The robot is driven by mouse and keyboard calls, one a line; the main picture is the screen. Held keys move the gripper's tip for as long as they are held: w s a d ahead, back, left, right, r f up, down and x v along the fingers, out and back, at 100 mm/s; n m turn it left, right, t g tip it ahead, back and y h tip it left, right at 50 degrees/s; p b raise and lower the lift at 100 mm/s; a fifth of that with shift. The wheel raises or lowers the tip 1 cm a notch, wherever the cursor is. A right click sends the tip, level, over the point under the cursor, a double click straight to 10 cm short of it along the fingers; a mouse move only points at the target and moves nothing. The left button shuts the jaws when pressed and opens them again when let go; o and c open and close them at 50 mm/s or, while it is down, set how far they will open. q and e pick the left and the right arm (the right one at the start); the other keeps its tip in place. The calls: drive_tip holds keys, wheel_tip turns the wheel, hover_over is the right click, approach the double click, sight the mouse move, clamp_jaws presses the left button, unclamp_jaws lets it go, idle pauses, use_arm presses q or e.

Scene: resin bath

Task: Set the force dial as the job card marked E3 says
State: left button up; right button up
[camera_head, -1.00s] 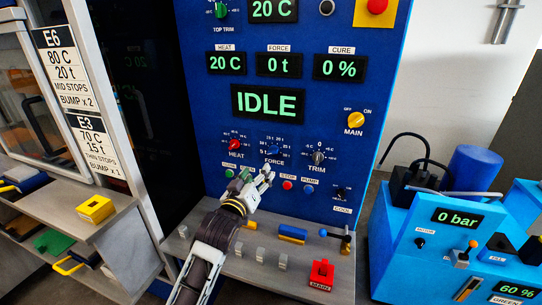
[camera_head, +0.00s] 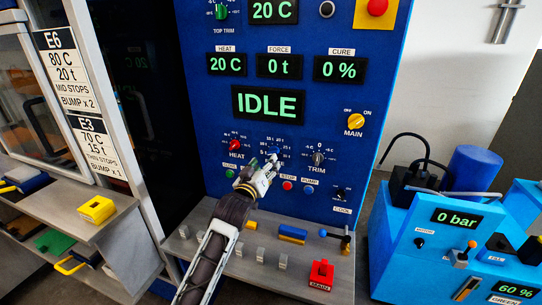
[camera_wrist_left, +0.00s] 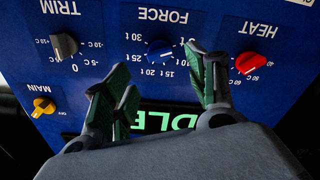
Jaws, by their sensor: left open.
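The blue force dial (camera_wrist_left: 159,53) is on the blue panel in the left wrist view, which shows the panel upside down. Its scale has marks such as 15, 20, 25 and 30 t; I cannot tell its pointer's setting surely. My left gripper (camera_head: 269,161) is at the dial in the head view and partly covers it. In the wrist view its green-padded fingers are open, one to each side of the dial, holding nothing. My right gripper is not in view.
The heat dial (camera_head: 234,145) and trim dial (camera_head: 317,158) flank the force dial closely. Buttons sit below. The force display (camera_head: 279,65) reads 0 t and the large display (camera_head: 268,103) reads IDLE. Card E6 (camera_head: 67,70) hangs above E3. A shelf with small blocks lies below the panel.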

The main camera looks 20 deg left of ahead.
sight(272, 153)
use_arm(q)
drive_tip(key=shift+w+d, duration=0.1)
drive_tip(key=shift+w, duration=2.3)
drive_tip(key=shift+w+p, duration=0.35)
drive_tip(key=shift+w, duration=0.75)
drive_tip(key=c, duration=1)
drive_tip(key=shift+m, duration=0.3)
